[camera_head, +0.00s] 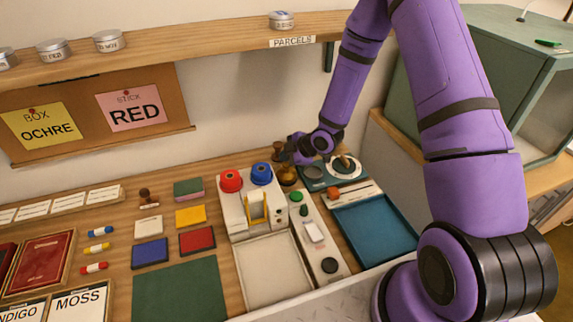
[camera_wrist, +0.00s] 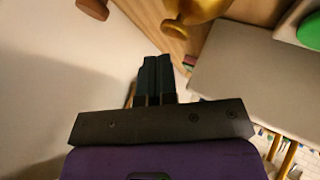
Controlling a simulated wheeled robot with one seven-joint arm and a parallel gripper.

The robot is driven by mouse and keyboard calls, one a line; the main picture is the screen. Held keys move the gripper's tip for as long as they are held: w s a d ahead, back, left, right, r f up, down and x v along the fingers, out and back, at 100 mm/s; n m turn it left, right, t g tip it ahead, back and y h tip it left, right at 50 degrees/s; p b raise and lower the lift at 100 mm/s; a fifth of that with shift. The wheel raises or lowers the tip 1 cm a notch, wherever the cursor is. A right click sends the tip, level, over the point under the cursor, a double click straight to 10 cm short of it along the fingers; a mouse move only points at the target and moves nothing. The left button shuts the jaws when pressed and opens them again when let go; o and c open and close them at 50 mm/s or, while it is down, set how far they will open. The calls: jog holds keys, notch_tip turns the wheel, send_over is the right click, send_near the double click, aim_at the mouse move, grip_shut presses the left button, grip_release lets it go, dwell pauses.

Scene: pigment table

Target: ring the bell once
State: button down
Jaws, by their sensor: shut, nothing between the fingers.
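The brass bell (camera_head: 287,176) stands at the back of the table, just right of the blue round knob, partly hidden by my gripper (camera_head: 287,157). In the wrist view the golden bell (camera_wrist: 197,10) is cut off by the top edge, with a small looped golden part below it. My gripper's dark fingers (camera_wrist: 155,60) are together and empty. They point toward the bell's side of the picture, and a gap shows between them and the golden metal in the wrist view.
A white device with a red knob (camera_head: 231,181) and a blue knob (camera_head: 261,173) stands left of the bell. A panel with a green button (camera_head: 296,196) lies in front. A round dial (camera_head: 344,167) sits to the right. The wall is close behind.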

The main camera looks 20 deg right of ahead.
aim_at(286, 165)
jog(key=shift+f, duration=0.35)
jog(key=shift+f, duration=0.55)
dwell(0.8)
jog(key=shift+r, duration=1)
jog(key=shift+r, duration=0.1)
jog(key=shift+r, duration=2.4)
